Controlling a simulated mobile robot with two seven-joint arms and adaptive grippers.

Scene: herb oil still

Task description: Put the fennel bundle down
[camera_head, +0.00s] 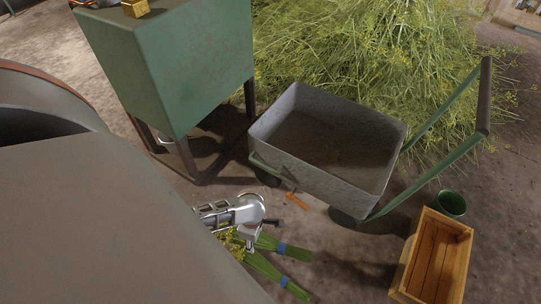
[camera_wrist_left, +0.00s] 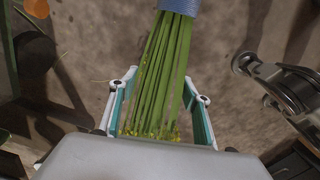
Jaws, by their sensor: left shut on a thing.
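My left gripper (camera_head: 244,232) is low over the floor, below the grey cart in the head view. In the left wrist view its jaws (camera_wrist_left: 160,100) close around the green stems of a fennel bundle (camera_wrist_left: 160,75), which has a blue band at the top edge. In the head view two green stem ends with blue bands show by the gripper: an upper one (camera_head: 282,248) and a lower one (camera_head: 272,275). I cannot tell from this view which is held or whether they touch the floor. Yellow flower heads show beside the gripper.
The grey cart (camera_head: 283,161) with a green handle stands empty. A green metal stand (camera_head: 195,60) is left of it, a fennel heap (camera_head: 365,50) behind. A wooden crate (camera_head: 412,270) and green cup (camera_head: 451,204) are at right. Bare floor lies between the bundles and crate.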

